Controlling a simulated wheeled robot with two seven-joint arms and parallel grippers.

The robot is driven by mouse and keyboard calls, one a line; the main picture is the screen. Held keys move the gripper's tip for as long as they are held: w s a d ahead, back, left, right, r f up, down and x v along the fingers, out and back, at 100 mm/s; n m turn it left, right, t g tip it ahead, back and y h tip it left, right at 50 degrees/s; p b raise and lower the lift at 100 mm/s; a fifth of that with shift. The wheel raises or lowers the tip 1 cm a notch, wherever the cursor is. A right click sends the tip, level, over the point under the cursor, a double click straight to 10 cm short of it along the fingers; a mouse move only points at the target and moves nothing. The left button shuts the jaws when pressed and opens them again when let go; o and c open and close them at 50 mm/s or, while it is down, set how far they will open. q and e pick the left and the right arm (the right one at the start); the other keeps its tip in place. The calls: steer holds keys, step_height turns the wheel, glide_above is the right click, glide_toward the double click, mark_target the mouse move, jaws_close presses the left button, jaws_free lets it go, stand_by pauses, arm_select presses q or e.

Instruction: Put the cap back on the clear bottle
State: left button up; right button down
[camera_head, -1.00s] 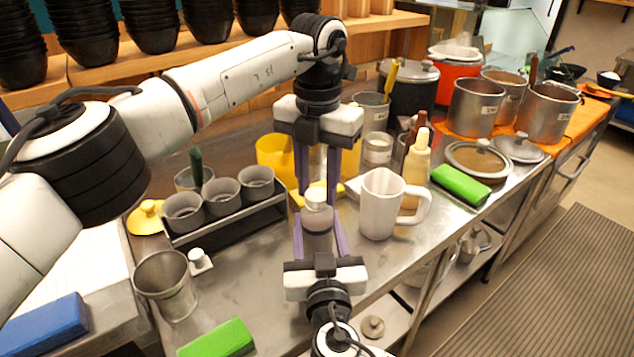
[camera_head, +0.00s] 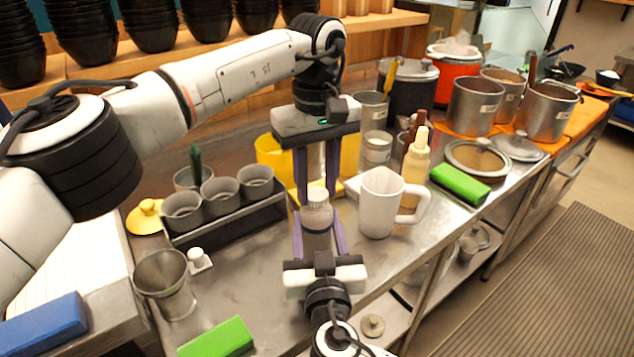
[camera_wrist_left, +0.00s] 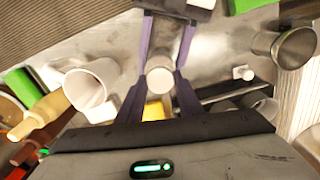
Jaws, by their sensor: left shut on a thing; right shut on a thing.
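The clear bottle (camera_head: 316,221) stands upright near the middle of the steel counter. My right gripper (camera_head: 319,236) is shut on its body from the near side. The white cap (camera_head: 317,194) is at the bottle's mouth, and my left gripper (camera_head: 315,187) is shut on it from above. In the left wrist view the cap (camera_wrist_left: 160,78) shows as a pale disc between the purple fingers of my left gripper (camera_wrist_left: 160,85). Whether the cap is seated on the threads cannot be told.
A white mug (camera_head: 380,203) stands close right of the bottle, with a yellow squeeze bottle (camera_head: 416,160) behind it. A rack of grey cups (camera_head: 221,195) is at left. A metal cup (camera_head: 165,283) and a green block (camera_head: 217,339) are nearer. A yellow container (camera_head: 272,158) is behind.

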arm_select(q)
steer(key=m, duration=0.6)
steer(key=shift+m, duration=0.4)
steer(key=m, duration=0.5)
steer(key=o, duration=1)
steer(key=shift+r, duration=2.25)
steer(key=shift+c, duration=0.4)
